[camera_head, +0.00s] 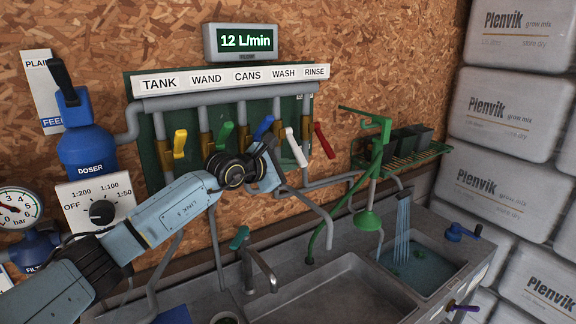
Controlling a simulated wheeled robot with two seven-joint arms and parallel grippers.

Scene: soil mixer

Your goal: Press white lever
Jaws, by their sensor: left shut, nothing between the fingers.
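The white lever (296,147) is on the valve panel under the WASH label. It slants, with its lower end to the right. My left gripper (272,152) is shut and empty. It is just left of the white lever and below the blue lever (263,127). In the picture its tip is close to the white lever, but I cannot tell whether they touch. My wrist hides part of the pipes behind it. My right gripper is not in view.
A yellow lever (180,143), a green lever (225,135) and a red lever (325,141) are on the same panel. The display (241,42) reads 12 L/min. Water (402,228) falls into the right basin. A green stand (371,170) rises right of the panel.

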